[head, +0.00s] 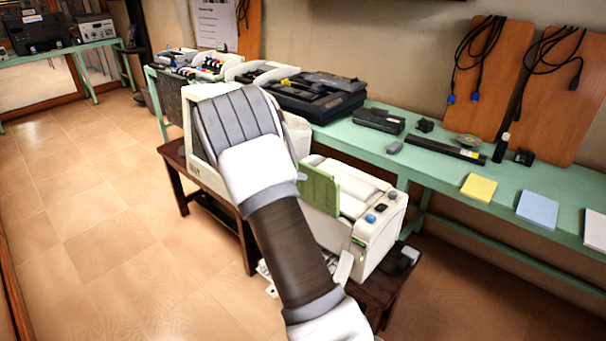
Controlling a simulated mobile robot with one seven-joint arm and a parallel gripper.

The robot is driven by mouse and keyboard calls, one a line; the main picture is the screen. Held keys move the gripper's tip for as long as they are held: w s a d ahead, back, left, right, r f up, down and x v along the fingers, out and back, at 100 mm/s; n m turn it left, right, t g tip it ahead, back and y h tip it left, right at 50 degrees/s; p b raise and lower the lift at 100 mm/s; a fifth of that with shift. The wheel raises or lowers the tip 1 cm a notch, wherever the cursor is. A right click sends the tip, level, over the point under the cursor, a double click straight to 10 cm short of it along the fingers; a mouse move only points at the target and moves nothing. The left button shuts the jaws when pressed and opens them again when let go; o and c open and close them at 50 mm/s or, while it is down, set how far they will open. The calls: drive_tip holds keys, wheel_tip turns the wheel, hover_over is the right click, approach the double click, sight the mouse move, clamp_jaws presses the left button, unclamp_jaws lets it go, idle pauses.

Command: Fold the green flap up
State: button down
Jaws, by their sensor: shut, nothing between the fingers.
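The green flap (320,188) is a flat panel at the left side of a white machine (372,236) on a low dark table. It stands roughly upright, its broad face towards me, beside the white top of the machine. Its left edge is close to my arm in the picture, and its lower part meets the machine's body. My arm crosses the middle of the view and covers part of the machine's left side. I cannot make out my gripper; it seems hidden behind my arm. Whether anything touches the flap does not show.
A second pale machine (203,172) stands left of my arm on the dark table (174,154). A green bench (440,174) behind holds a black device (316,96), yellow (479,188) and blue (537,209) pads. The tiled floor (110,220) at left is clear.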

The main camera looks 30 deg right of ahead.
drive_tip(key=v, duration=1.1)
drive_tip(key=s+a+r+m+y+p, duration=0.1)
drive_tip(key=s+a+r+m+y, duration=0.15)
drive_tip(key=s+r+m, duration=0.45)
drive_tip(key=s+a+r+m+y, duration=0.2)
drive_tip(key=s+r+m+y, duration=0.15)
drive_tip(key=s, duration=0.65)
drive_tip(key=s+a+r+m+t+y, duration=0.1)
drive_tip(key=s+a+m+y, duration=0.1)
drive_tip(key=s+a+m, duration=0.3)
drive_tip(key=s+a+r+m+y+p, duration=0.1)
drive_tip(key=s+a+m, duration=0.4)
drive_tip(key=s, duration=0.7)
drive_tip(key=shift+s+a+r+m+t+y, duration=0.3)
drive_tip(key=shift+a+r+m+t+y, duration=0.1)
drive_tip(key=shift+r+m+y, duration=0.35)
drive_tip(key=shift+d+f, duration=0.1)
drive_tip(key=shift+d, duration=0.1)
